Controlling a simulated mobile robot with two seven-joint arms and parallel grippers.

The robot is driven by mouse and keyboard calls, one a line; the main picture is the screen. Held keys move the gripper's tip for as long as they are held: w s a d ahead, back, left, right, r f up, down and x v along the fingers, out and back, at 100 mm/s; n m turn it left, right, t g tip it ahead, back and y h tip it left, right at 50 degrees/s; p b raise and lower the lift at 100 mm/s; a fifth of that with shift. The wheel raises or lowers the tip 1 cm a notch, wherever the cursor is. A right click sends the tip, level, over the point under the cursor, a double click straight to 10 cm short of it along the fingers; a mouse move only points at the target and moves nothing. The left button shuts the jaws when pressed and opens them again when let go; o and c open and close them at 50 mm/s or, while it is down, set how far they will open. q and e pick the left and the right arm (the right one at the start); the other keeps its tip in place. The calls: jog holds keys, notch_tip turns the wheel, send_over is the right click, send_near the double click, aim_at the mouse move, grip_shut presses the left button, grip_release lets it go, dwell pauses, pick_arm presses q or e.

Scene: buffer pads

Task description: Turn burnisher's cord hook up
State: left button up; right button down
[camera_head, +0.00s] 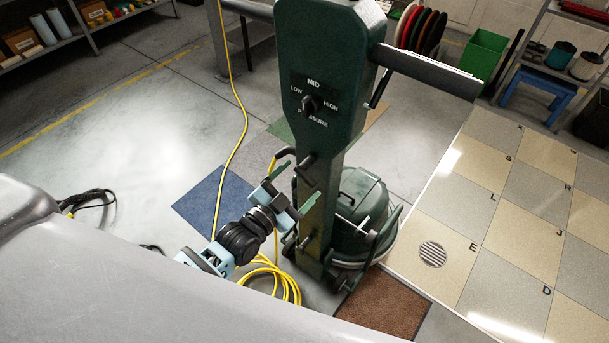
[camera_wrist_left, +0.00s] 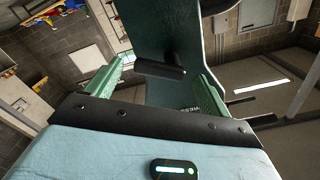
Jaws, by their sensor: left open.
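The dark green burnisher (camera_head: 335,60) stands upright in the middle of the head view, with a pressure dial on its column. Two short dark hook-like pegs, an upper one (camera_head: 306,164) and a lower one (camera_head: 304,243), stick out from the column. My left gripper (camera_head: 295,188) is open beside the column, near the upper peg. In the left wrist view, a dark bar (camera_wrist_left: 160,69) on the green column (camera_wrist_left: 165,25) lies between the spread green fingers, with no clear contact. I cannot tell which peg this bar is. My right gripper is not in view.
A yellow cord (camera_head: 239,140) hangs left of the burnisher and coils on the floor (camera_head: 285,287). A blue pad (camera_head: 204,199) and a brown pad (camera_head: 385,305) lie nearby. A grey handle (camera_head: 430,72) extends right from the column. Open floor lies to the left.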

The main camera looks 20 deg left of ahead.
pick_arm(q)
jog(key=shift+x, duration=1.5)
jog(key=c, duration=1)
